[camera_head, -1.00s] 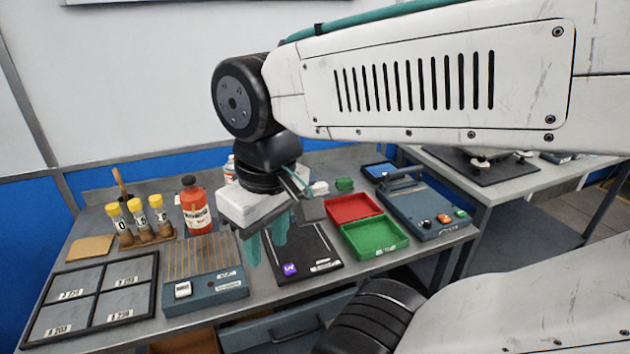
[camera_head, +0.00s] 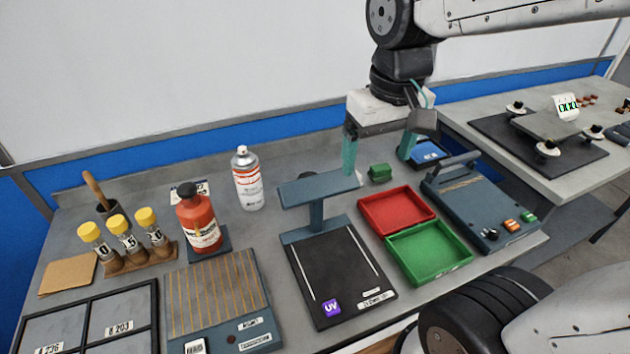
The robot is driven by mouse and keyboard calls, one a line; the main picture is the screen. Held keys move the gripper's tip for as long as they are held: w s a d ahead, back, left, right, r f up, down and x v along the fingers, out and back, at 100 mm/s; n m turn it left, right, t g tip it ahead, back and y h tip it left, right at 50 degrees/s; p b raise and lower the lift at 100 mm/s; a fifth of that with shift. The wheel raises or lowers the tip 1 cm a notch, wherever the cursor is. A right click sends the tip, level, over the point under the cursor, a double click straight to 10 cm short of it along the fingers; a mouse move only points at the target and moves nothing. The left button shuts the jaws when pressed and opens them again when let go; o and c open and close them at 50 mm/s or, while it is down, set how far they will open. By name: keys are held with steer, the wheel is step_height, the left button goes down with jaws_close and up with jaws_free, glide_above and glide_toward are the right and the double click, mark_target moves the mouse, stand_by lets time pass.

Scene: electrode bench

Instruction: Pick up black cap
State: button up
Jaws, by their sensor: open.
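A black cap (camera_head: 187,190) shows on top of the red bottle (camera_head: 203,228), which stands upright at the left-centre of the bench. My gripper (camera_head: 378,154) is open, its two teal fingers pointing down and spread wide, with nothing held between them. It is at the back right of the bench, well to the right of the bottle and apart from it. A small green block (camera_head: 380,173) shows just below the space between the fingers. A dark shape behind the lamp head is mostly hidden, and I cannot tell what it is.
A UV lamp stand (camera_head: 318,190) and a spray can (camera_head: 247,180) stand between the bottle and my gripper. A red tray (camera_head: 365,220) and green tray (camera_head: 391,258) lie in front of my gripper. Yellow-capped vials (camera_head: 120,232) stand left of the bottle.

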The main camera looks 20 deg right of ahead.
steer(key=shift+g, duration=0.3)
steer(key=w+f, duration=0.1)
steer(key=w, duration=0.3)
steer(key=w+f, duration=0.2)
steer(key=w, duration=0.1)
steer(key=w+f, duration=0.1)
steer(key=w, duration=0.3)
steer(key=shift+w+a+f, duration=0.3)
steer(key=shift+a+f, duration=0.05)
steer(key=w+f, duration=0.4)
steer(key=w+a+f, duration=0.1)
steer(key=w+f, duration=0.7)
steer(key=shift+w+a, duration=0.1)
steer(key=shift+a, duration=0.2)
steer(key=f, duration=0.7)
steer(key=shift+w+a+f, duration=0.1)
steer(key=shift+w+f, duration=0.05)
steer(key=shift+w, duration=0.05)
steer(key=shift+f, duration=0.55)
steer(key=c, duration=1.1)
